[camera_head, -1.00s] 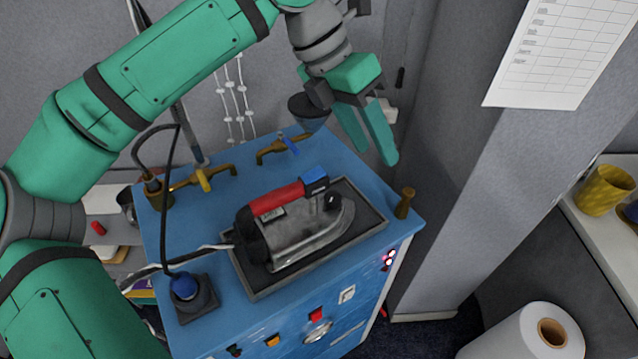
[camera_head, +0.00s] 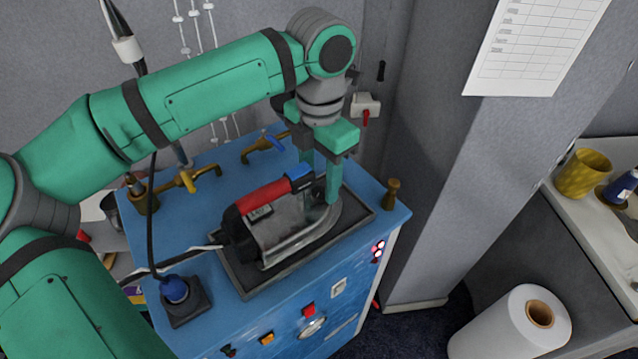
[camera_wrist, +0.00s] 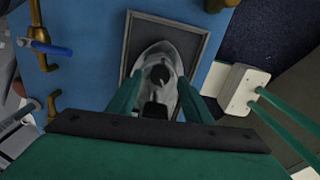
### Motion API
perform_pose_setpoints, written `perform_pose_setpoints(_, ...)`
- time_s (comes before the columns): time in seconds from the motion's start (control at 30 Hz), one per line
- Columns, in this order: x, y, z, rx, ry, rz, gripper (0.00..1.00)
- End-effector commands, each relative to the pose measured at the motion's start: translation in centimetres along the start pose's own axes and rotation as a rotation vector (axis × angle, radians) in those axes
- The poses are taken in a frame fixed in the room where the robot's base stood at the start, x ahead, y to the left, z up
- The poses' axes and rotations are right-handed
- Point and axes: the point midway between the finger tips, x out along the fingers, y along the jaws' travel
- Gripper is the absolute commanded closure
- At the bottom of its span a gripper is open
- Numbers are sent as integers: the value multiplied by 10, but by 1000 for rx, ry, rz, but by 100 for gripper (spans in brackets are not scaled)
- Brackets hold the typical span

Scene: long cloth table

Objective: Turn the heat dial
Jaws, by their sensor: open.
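The iron (camera_head: 290,225), with a red handle (camera_head: 263,196) and a grey metal body, rests on a dark framed pad (camera_head: 239,279) on the blue cabinet top. In the wrist view the iron's pointed metal body (camera_wrist: 150,56) carries a round black dial (camera_wrist: 157,75). My gripper (camera_head: 321,188) is open, pointing down over the front part of the iron. In the wrist view my gripper (camera_wrist: 161,82) has one green finger on each side of the dial, with gaps visible. In the head view the fingers hide the dial.
Brass taps with a yellow handle (camera_head: 187,182) and a blue handle (camera_head: 272,141) stand behind the iron. A brass post (camera_head: 392,195) stands at the right corner. A blue-topped knob (camera_head: 175,290) with a cable is at the front left. A grey pillar rises to the right.

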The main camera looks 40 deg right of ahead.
Motion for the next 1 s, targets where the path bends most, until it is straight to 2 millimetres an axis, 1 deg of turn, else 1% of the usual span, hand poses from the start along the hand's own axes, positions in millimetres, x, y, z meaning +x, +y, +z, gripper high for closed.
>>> perform_pose_setpoints(0.1,12,0,0,-1,-2,-2,54)
perform_pose_setpoints(0.2,16,0,0,-1,-2,-1,54)
perform_pose_setpoints(0.5,18,0,0,-2,-2,0,54)
perform_pose_setpoints(0.53,18,0,0,-2,-2,0,59)
perform_pose_setpoints(0.57,18,0,0,-2,-2,0,66)
perform_pose_setpoints(0.6,18,0,0,-2,-2,0,76)
perform_pose_setpoints(0.67,18,0,0,-2,-2,0,90)
perform_pose_setpoints(0.7,18,0,0,-2,-2,0,96)
perform_pose_setpoints(0.87,18,0,0,15,-2,0,96)
perform_pose_setpoints(1.0,18,0,0,102,-1,0,96)
